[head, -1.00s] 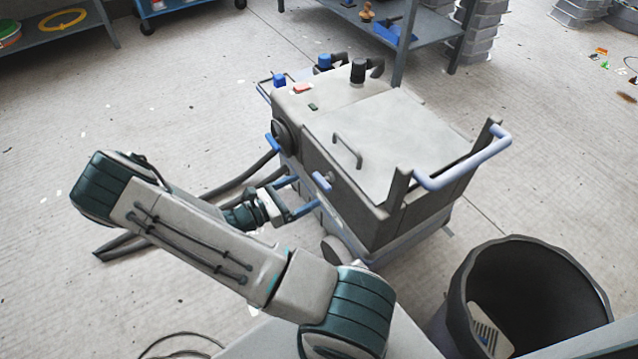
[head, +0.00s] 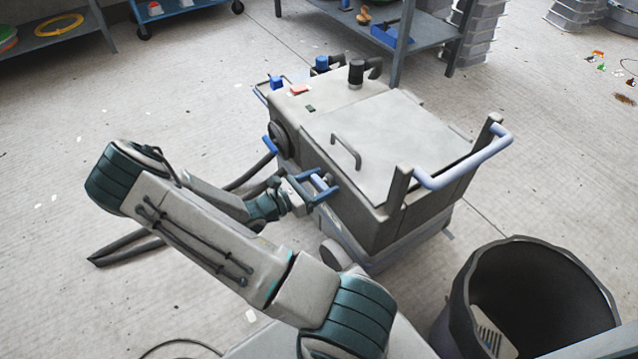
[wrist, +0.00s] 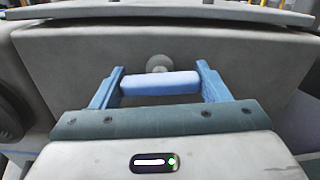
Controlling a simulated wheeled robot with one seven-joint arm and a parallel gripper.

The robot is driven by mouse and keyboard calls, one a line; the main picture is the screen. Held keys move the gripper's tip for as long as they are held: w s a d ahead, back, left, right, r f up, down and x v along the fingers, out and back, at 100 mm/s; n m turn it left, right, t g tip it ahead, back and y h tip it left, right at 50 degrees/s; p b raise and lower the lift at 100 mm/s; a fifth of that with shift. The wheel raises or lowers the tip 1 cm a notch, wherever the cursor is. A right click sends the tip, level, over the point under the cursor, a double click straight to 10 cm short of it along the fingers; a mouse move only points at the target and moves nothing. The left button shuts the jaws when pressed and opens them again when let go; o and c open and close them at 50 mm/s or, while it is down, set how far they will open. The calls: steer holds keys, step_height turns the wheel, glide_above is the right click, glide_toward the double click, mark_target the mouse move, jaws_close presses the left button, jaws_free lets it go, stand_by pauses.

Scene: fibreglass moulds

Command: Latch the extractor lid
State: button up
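The extractor (head: 345,165) is a grey box on the floor. Its flat pale lid (head: 400,140) lies down on top, with a grey loop handle (head: 347,150). The latch (head: 319,182) is a light blue bar on the front side below the lid; it also shows in the wrist view (wrist: 160,84), lying level in front of a round pale mount (wrist: 158,63). My gripper (head: 316,184) has blue fingers spread wide, one at each end of the bar. In the wrist view my gripper (wrist: 160,78) frames the bar; I cannot tell whether the fingers touch it.
A dark round bin (head: 525,300) stands at the front right. A pale blue push handle (head: 465,165) sticks out at the extractor's right end. A dark hose (head: 130,248) lies on the floor at left. Shelving (head: 400,40) stands behind.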

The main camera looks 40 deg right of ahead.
steer(key=shift+m+p, duration=0.4)
steer(key=shift+m, duration=0.3)
steer(key=o, duration=1)
steer(key=a+p, duration=0.1)
steer(key=a, duration=0.3)
steer(key=a+p, duration=0.1)
steer(key=a, duration=0.4)
steer(key=w+a+p, duration=0.1)
steer(key=a, duration=0.4)
